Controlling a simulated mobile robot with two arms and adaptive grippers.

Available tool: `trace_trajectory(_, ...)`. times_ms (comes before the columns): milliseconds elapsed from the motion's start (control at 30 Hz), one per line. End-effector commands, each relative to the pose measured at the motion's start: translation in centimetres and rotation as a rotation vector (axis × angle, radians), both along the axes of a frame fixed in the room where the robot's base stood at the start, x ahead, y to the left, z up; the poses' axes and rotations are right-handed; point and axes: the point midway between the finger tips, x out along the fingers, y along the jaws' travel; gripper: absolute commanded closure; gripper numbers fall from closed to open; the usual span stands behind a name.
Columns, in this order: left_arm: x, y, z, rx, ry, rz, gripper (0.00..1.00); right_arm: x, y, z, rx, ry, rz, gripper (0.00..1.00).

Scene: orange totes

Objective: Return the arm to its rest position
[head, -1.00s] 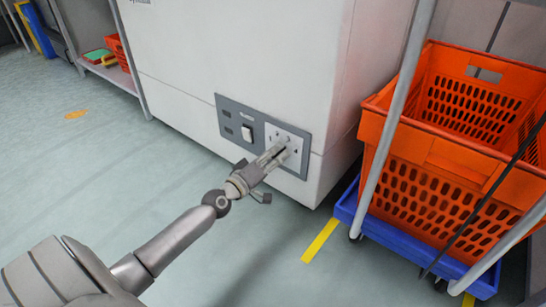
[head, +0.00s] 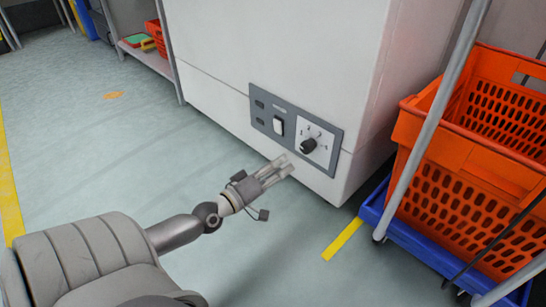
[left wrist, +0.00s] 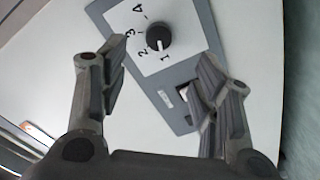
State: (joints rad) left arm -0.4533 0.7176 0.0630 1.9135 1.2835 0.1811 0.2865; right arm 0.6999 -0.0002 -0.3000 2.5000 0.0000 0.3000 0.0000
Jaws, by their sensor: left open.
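My left gripper (head: 283,166) is in front of the white machine, just below and left of its black knob (head: 308,146). It is open and empty, apart from the panel. In the left wrist view the gripper (left wrist: 158,90) shows two spread fingers, with the knob (left wrist: 158,35) beyond them on a white dial numbered 1 to 4. The knob's white mark points near 1. The grey control panel (head: 265,119) also carries a white rocker switch (head: 278,126). My right gripper is not in view.
An orange tote (head: 440,145) sits on a blue wheeled base (head: 405,235) at the right, behind a grey metal pole (head: 432,120). A shelf (head: 150,58) with small totes stands at the back left. The floor in the middle is clear.

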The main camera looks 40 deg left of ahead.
Motion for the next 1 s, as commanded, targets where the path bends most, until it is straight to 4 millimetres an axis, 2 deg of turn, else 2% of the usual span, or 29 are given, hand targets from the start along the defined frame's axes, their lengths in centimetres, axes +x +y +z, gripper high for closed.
trace_trajectory(200, -1.2, 0.0, 0.0, 0.000, 0.000, -0.001, 0.42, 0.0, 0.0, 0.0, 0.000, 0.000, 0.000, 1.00)
trace_trajectory(800, -1.3, 0.0, 0.1, 0.000, -0.001, -0.001, 0.42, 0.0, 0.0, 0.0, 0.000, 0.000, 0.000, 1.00)
trace_trajectory(900, -1.3, -0.7, 1.4, 0.012, -0.025, -0.003, 0.42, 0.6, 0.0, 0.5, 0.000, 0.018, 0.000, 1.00)
trace_trajectory(967, -1.5, -1.7, 3.3, 0.030, -0.063, -0.003, 0.42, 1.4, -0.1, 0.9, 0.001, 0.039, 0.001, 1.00)
trace_trajectory(1000, -1.6, -2.7, 5.1, 0.049, -0.100, -0.005, 0.42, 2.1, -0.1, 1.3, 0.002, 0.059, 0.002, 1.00)
